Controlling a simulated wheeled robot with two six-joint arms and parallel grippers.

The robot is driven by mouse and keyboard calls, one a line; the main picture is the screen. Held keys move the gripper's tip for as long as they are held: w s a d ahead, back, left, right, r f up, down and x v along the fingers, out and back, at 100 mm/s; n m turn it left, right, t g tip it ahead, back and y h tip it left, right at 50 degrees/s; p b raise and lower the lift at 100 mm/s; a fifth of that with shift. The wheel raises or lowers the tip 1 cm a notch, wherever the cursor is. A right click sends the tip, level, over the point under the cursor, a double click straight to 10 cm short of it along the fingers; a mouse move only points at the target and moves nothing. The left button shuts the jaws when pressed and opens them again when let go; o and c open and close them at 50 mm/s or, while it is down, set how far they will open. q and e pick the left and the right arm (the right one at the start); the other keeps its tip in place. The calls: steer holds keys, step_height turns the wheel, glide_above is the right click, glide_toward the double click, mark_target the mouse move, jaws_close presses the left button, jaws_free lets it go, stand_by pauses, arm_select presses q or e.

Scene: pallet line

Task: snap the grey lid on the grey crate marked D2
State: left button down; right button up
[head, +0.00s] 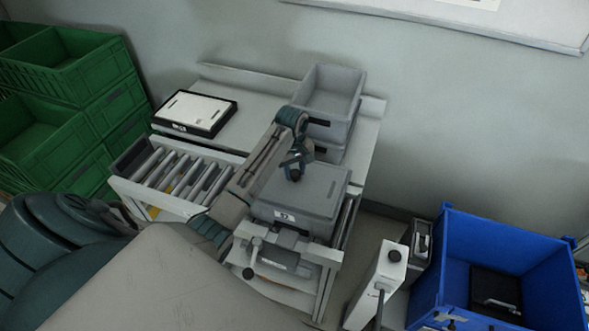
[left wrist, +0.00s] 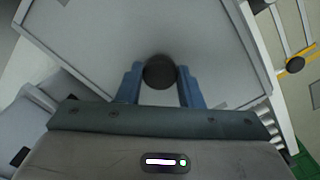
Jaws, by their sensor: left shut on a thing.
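The grey lid (head: 318,190) lies over the top of a grey crate (head: 268,213) at the front right of the table. The crate carries a small white label whose text is too small to read surely. My left gripper (head: 295,172) comes down from above and is shut on the dark round knob (left wrist: 159,72) of the lid. In the left wrist view the blue fingers (left wrist: 158,85) stand on both sides of the knob, with the lid (left wrist: 215,45) spread beneath. I cannot tell whether the lid is fully seated. My right gripper is out of view.
Stacked grey crates (head: 325,100) stand just behind the lid. A black-edged white box (head: 195,112) lies on the table at back left, behind a roller conveyor (head: 180,172). Green crates (head: 65,75) are stacked at left. A blue bin (head: 450,265) stands at right.

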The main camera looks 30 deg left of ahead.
arm_select(q)
steer(key=shift+f, duration=0.1)
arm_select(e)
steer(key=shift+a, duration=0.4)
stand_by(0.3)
arm_select(q)
steer(key=c, duration=1)
jaws_free()
steer(key=shift+c, duration=0.2)
steer(key=o, duration=0.6)
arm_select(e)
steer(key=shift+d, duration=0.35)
arm_select(q)
steer(key=shift+r, duration=3.5)
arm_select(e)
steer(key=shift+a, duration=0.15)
arm_select(q)
steer(key=shift+c, duration=0.2)
